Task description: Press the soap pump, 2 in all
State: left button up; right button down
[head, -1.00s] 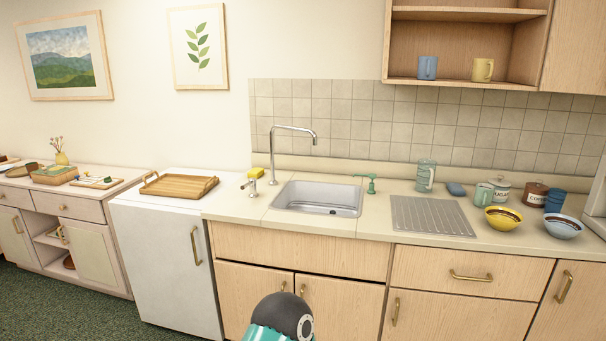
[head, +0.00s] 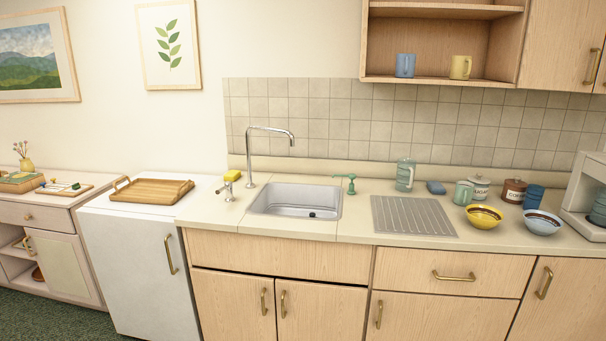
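The green soap pump (head: 351,183) stands upright on the counter just behind the right rear corner of the sink (head: 296,201). Its spout points to the left. Nothing touches it. Neither of my grippers shows in the head view now, so I cannot see whether they are open or shut.
A tall faucet (head: 248,155), a small tap (head: 226,189) and a yellow sponge (head: 232,175) are left of the pump. The counter around the pump is clear.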

aim_at(351, 176)
jog(key=u, duration=0.1)
jog(key=k, duration=0.65)
jog(key=u, duration=0.3)
jog(key=i, duration=1.7)
jog(key=z, duration=0.35)
